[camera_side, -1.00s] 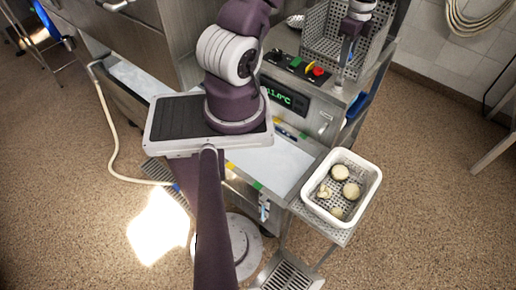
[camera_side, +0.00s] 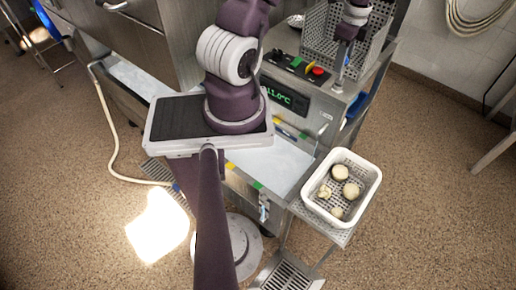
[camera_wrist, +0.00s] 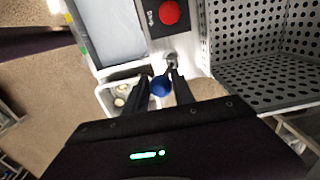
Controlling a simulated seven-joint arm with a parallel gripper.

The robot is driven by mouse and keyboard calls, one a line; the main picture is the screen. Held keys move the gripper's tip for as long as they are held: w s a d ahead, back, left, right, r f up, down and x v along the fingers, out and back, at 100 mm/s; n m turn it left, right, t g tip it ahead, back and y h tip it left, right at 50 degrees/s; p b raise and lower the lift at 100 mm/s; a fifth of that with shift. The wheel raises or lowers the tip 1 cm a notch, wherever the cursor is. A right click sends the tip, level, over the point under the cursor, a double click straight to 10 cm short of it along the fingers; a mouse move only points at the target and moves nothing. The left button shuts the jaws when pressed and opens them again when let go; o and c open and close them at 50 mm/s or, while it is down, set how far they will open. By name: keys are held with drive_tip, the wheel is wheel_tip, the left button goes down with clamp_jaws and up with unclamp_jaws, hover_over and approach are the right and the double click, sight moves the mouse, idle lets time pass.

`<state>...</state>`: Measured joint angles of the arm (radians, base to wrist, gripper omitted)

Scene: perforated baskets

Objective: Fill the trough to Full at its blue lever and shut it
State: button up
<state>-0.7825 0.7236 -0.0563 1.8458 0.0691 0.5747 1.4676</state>
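The blue lever knob (camera_wrist: 160,87) shows in the wrist view, on a short metal stem, between the two fingers of my gripper (camera_wrist: 161,78). The fingers are apart, one on each side of the knob; firm contact is not visible. In the side view my gripper (camera_side: 343,66) points down beside the control panel, and the knob cannot be made out there. The trough (camera_side: 277,168) holds a pale, flat surface; my arm covers part of it. The trough also shows in the wrist view (camera_wrist: 112,28). Its fill level cannot be read clearly.
A perforated metal basket (camera_side: 320,30) stands close behind my gripper. The panel has a red button (camera_side: 318,71) and a green display (camera_side: 280,97). A white basket (camera_side: 365,196) with several pale round pieces sits on the right shelf. Coloured marks line the trough's front edge.

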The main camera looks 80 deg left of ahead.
drive_tip(key=shift+s+d+f, duration=0.2)
drive_tip(key=shift+s+d, duration=0.3)
drive_tip(key=shift+s+d+f, duration=0.55)
drive_tip(key=shift+s+d, duration=0.1)
drive_tip(key=shift+w+a+r, duration=0.5)
